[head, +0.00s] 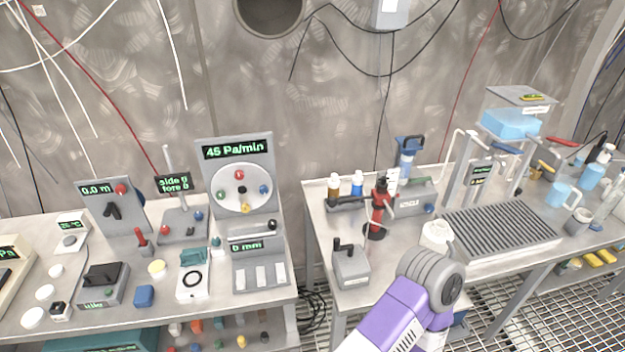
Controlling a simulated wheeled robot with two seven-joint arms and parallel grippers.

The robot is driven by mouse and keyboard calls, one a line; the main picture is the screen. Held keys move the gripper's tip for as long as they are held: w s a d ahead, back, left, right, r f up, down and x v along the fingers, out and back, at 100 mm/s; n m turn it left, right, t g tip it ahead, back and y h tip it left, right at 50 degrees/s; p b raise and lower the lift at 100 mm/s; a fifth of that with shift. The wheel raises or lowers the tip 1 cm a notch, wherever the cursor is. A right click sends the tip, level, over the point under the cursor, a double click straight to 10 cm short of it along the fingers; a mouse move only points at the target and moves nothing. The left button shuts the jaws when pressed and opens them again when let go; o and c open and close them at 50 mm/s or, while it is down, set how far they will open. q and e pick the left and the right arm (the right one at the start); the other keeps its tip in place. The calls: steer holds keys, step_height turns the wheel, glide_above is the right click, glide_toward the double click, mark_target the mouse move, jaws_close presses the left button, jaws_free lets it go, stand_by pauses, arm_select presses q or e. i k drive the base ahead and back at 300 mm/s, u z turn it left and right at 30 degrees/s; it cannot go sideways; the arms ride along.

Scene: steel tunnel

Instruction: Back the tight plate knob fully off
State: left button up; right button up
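A grey upright panel (236,165) stands at the right end of the left bench, with a green "45 Pa/min" readout. A small dark part (241,189) sits at the plate's centre. All knobs appear seated on the plate; I cannot tell which is tight. My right arm shows at lower right, bent at a grey joint, well away from the plate. Neither gripper is in view.
Below the plate is a "0 mm" unit (259,262). Left of it stand a lever box (183,224) and a "0.0 m" panel (133,218). A gap with cables separates the benches. The right bench holds a ribbed tray (500,230) and a red-black bottle (378,210).

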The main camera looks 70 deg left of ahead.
mark_target(263, 189)
steer(key=i, duration=0.95)
steer(key=u, duration=3.8)
